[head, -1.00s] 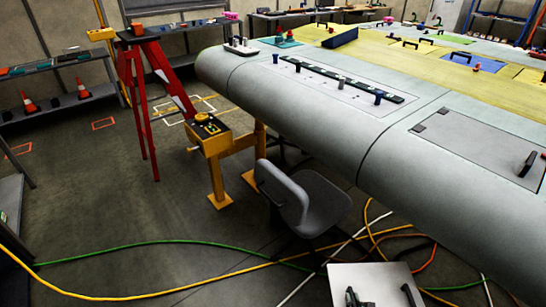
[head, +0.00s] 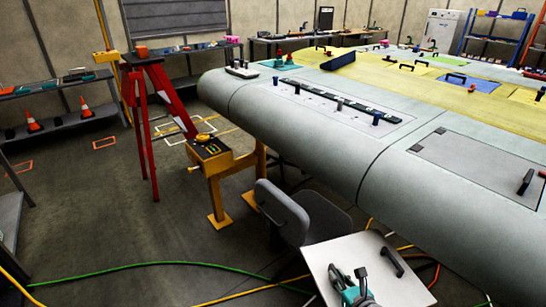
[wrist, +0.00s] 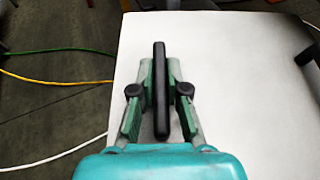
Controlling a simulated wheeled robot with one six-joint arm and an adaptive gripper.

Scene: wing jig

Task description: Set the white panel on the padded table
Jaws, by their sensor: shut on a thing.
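The white panel (head: 402,273) is a flat pale sheet with black bar handles, at the bottom centre-right of the head view, in front of the wing. It fills much of the wrist view (wrist: 240,110). My gripper (wrist: 160,75) is shut on one black handle (wrist: 160,110) of the panel, with a green finger on each side. In the head view my teal gripper (head: 350,280) is at the panel's lower left. A second handle (head: 392,262) stands free on its right side. I cannot make out a padded table in these frames.
A grey chair (head: 310,215) stands just behind the panel, close to its edge. The large grey wing (head: 300,140) spans the right. A yellow stand (head: 215,165) and red stepladder (head: 145,120) are left. Green and yellow cables (head: 150,266) cross the floor; open floor lies at left.

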